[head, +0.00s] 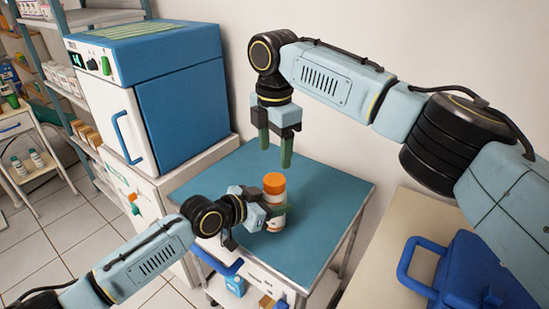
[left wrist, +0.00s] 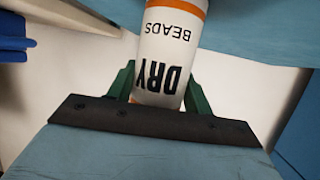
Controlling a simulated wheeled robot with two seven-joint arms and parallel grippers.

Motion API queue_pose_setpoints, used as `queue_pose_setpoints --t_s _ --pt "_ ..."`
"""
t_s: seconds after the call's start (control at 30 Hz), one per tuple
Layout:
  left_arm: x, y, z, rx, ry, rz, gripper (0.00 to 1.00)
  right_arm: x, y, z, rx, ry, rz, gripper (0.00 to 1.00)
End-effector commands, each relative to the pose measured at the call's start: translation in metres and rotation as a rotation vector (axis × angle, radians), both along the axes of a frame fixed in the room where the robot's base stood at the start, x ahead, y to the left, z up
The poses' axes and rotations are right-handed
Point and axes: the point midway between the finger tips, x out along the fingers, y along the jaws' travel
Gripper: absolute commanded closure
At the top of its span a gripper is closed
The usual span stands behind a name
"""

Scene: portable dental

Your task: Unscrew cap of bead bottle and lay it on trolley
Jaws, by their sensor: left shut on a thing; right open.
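The bead bottle (head: 275,219) is white with orange bands and stands upright over the teal trolley top (head: 315,200). Its orange cap (head: 274,182) is on its top. My left gripper (head: 277,222) is shut on the bottle's body from the left. In the left wrist view the bottle (left wrist: 172,50) reads "DRY BEADS" and sits between the green fingers. My right gripper (head: 276,152) points down, open and empty, above the cap and apart from it. I cannot tell whether the bottle's base touches the trolley.
A blue and white cabinet unit (head: 150,90) stands to the left behind the trolley. A blue case (head: 480,270) lies on a beige surface at the right. The trolley's back and right parts are bare. A shelf below holds boxes.

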Motion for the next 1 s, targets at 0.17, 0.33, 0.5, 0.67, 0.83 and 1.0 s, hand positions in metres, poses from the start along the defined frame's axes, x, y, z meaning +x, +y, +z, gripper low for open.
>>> queue_pose_setpoints --t_s 0.17,0.33,0.5,0.67,0.83,1.0 --pt "-0.0001 0.0003 -0.0005 0.000 0.001 0.000 1.00 -0.0002 0.0002 -0.0002 0.000 0.000 -0.343 0.37" --pt "-0.0001 0.0003 -0.0005 0.000 0.001 0.000 1.00 -0.0002 0.0003 -0.0003 0.000 0.001 -0.676 0.37" --pt "-0.0001 0.0003 -0.0006 0.001 0.002 0.000 1.00 -0.0003 0.0004 -0.0005 0.000 0.001 -1.010 0.37" --pt "-0.0001 0.0003 -0.0006 0.001 0.002 0.000 1.00 -0.0003 0.0004 -0.0004 0.000 0.001 -1.324 0.37" --pt "-0.0001 0.0003 -0.0006 0.001 0.002 0.000 1.00 -0.0001 0.0004 -0.0004 0.000 0.001 -1.657 0.37" --pt "-0.0002 0.0004 -0.0007 0.001 0.002 0.000 1.00 -0.0003 0.0004 -0.0004 0.000 0.001 -1.991 0.37"
